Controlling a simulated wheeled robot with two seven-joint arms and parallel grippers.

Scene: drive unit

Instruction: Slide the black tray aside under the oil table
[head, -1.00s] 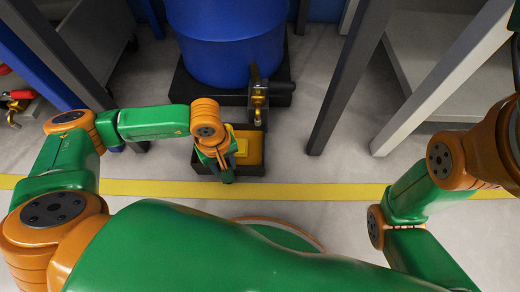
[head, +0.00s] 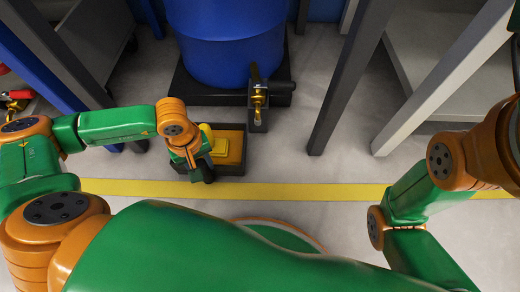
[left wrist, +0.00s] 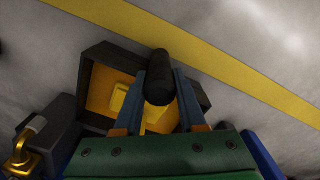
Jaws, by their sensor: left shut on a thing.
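The black tray (head: 243,150) lies on the floor in front of the blue drum, left of the brass tap (head: 259,96). It has an orange inside and a yellow piece (head: 221,147) in it. In the left wrist view the tray (left wrist: 88,88) lies under my fingers, with the yellow piece (left wrist: 120,100) partly hidden by them. My left gripper (head: 192,172) is at the tray's near left part. In the left wrist view its fingers (left wrist: 159,88) are shut on a black cylindrical handle. How the handle joins the tray is hidden.
The blue drum (head: 228,45) stands on a black base (head: 205,94). A dark post (head: 340,85) and a grey post (head: 430,90) stand to the right. Blue and dark posts stand at the left. A yellow floor stripe (head: 300,190) runs just nearer than the tray.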

